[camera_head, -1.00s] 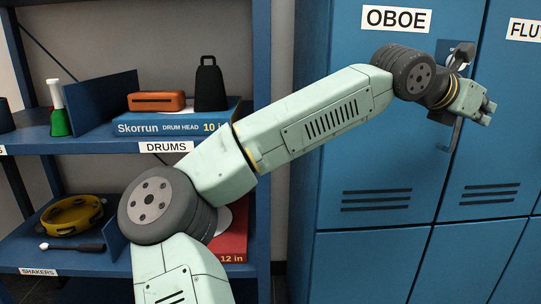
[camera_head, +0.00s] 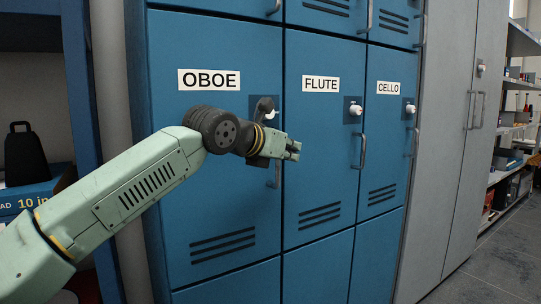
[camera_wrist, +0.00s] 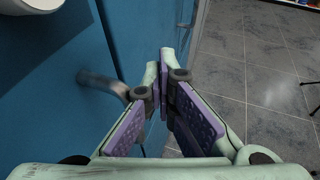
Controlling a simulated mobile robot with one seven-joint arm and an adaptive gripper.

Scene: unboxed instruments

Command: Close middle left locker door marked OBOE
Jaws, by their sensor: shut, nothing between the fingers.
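The blue OBOE locker door (camera_head: 215,210) is in the middle row at the left of the locker bank. It looks flush with the locker front in the head view, with no clear gap at its right edge. Its handle (camera_head: 273,176) shows below my gripper, and its lock plate is partly hidden by my wrist. My gripper (camera_head: 294,150) is shut and empty, in front of the seam between the OBOE and FLUTE doors. In the wrist view my gripper's fingers (camera_wrist: 165,70) meet beside a blue door face. I cannot tell whether they touch it.
The FLUTE door (camera_head: 318,180) and CELLO door (camera_head: 385,150) look closed, with white knobs and handles. A grey cabinet (camera_head: 450,130) stands to their right. A shelf with a black case (camera_head: 24,155) is at the left. Grey tiled floor (camera_head: 495,270) is clear at right.

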